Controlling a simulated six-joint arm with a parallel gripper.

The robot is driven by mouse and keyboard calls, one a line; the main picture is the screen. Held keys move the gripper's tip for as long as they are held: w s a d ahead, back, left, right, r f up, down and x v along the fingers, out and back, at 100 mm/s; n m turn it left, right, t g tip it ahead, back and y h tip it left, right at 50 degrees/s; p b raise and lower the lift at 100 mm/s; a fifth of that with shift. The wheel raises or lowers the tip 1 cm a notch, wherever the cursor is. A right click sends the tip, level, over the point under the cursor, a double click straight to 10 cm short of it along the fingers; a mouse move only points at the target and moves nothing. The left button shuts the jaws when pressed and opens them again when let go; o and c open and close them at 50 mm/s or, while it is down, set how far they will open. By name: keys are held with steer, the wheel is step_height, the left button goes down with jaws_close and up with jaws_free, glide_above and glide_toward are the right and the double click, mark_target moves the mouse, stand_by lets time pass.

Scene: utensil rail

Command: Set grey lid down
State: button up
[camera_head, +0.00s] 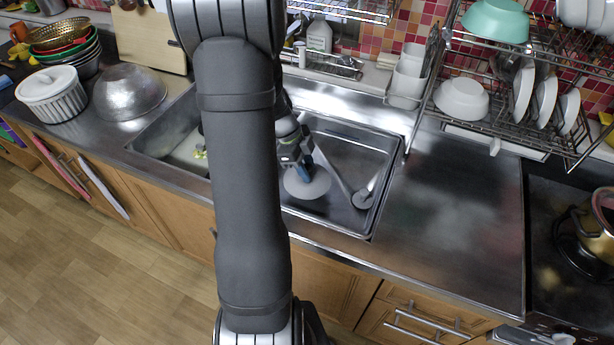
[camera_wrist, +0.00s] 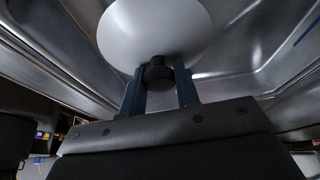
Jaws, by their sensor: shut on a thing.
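The grey lid (camera_head: 308,184) is a round, pale disc in the right-hand sink basin in the head view. In the wrist view the lid (camera_wrist: 155,28) fills the top middle, with its dark knob (camera_wrist: 158,74) between the two blue fingers. My gripper (camera_head: 303,163) is shut on the knob; it also shows in the wrist view (camera_wrist: 159,85). The lid is over the basin floor. Whether it touches the floor I cannot tell. My arm hides part of the sink in the head view.
The steel sink basin (camera_head: 345,150) surrounds the lid, with a ladle-like utensil (camera_head: 363,196) to its right. Bare steel counter (camera_head: 450,215) lies right of the sink. A dish rack (camera_head: 500,120) stands behind it. A metal bowl (camera_head: 128,92) and white pot (camera_head: 50,92) stand left.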

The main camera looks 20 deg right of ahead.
steer(key=shift+f, duration=1.95)
steer(key=shift+f, duration=0.15)
steer(key=o, duration=1)
steer(key=shift+c, duration=0.2)
steer(key=v, duration=1.2)
steer(key=shift+r, duration=0.2)
